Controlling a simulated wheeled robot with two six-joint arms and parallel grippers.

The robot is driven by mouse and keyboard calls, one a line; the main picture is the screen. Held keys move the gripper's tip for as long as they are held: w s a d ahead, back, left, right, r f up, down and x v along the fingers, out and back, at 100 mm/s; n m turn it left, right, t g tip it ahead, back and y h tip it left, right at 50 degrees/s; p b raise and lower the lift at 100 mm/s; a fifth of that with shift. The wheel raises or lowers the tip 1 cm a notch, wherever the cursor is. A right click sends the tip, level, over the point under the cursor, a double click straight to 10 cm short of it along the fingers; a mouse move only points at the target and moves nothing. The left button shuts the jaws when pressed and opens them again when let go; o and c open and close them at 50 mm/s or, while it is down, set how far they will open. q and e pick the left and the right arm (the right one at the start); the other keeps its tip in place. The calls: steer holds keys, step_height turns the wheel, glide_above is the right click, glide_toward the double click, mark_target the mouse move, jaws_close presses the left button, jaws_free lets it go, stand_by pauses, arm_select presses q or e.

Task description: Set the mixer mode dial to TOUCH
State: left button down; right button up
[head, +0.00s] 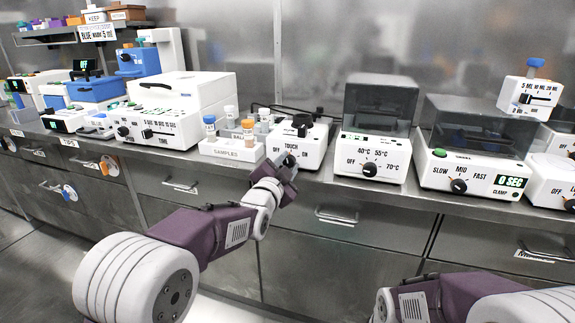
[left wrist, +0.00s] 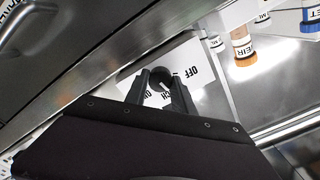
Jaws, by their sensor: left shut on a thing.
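The mixer (head: 312,146) is a small white box on the bench with a black cup (head: 302,129) on top. TOUCH and OFF show on it in the head view. My left gripper (head: 289,163) is at its front face, shut on the mode dial, which is mostly hidden by the fingers. In the left wrist view the two dark fingers (left wrist: 162,88) reach onto the white mixer face (left wrist: 205,75), with OFF and part of TOUCH beside them. I cannot tell which label the dial points to. My right gripper is out of view; only its arm shows at lower right.
A white sample rack (head: 232,150) with capped vials stands just left of the mixer. A heater with a temperature dial (head: 370,170) stands to the right, then a shaker (head: 470,175) with a speed dial. Steel drawers with handles (head: 337,216) lie below the bench edge.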

arm_select(q)
steer(key=shift+m, duration=1.1)
steer(key=c, duration=1.1)
jaws_free()
steer(key=shift+o, duration=0.2)
steer(key=shift+s, duration=0.15)
steer(key=p+v, duration=0.1)
steer(key=v, duration=0.7)
steer(key=shift+s+p, duration=0.4)
steer(key=shift+a, duration=0.15)
